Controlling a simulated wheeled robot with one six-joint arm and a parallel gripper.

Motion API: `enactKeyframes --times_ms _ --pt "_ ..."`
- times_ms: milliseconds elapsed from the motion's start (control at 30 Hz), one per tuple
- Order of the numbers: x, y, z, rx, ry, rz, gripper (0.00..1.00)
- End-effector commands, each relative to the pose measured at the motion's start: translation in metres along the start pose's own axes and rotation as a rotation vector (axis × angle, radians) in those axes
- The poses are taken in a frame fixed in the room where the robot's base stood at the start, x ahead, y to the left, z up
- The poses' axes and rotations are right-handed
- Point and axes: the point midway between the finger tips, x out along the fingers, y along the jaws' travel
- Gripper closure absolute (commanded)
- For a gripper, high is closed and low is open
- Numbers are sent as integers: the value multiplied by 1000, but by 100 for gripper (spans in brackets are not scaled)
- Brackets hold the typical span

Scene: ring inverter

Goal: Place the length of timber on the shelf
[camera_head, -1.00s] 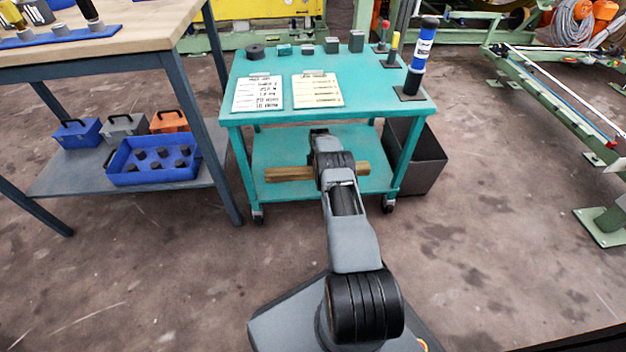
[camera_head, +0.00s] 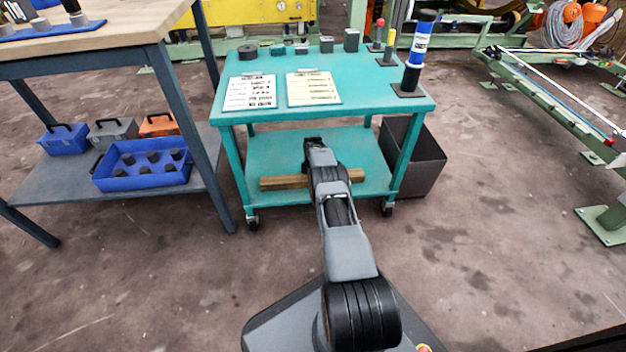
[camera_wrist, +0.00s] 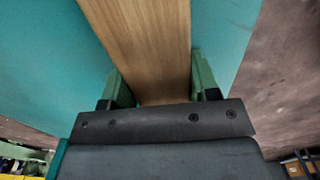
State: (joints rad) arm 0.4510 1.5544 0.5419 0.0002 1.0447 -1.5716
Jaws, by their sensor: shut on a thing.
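The length of timber (camera_head: 284,182) is a light brown bar lying crosswise in the head view, in front of or over the lower shelf (camera_head: 275,150) of a teal cart. My arm covers its middle. In the wrist view the timber (camera_wrist: 145,40) runs away between the two green fingers of my gripper (camera_wrist: 160,82), which are shut on it. Teal shelf surface (camera_wrist: 45,60) shows on both sides of it. I cannot tell whether the timber touches the shelf or is held just above it. My gripper's fingers are hidden in the head view.
The cart's top (camera_head: 270,65) holds two paper sheets, small blocks and a blue-and-white cylinder (camera_head: 419,45). A dark bin (camera_head: 425,160) stands at its right. A workbench (camera_head: 110,45) with a blue tray (camera_head: 145,178) on its lower shelf is at the left.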

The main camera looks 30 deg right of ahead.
Motion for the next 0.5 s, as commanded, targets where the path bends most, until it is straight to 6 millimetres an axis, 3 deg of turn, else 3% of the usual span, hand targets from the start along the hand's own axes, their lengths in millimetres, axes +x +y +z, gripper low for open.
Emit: enactKeyframes --times_ms 133,167,400,500 --pt "3 0 -1 -1 0 1 92" --pt "4 0 -1 -1 0 -1 43" --pt "3 0 -1 -1 0 -1 20" --pt "3 0 0 -1 0 -1 19"
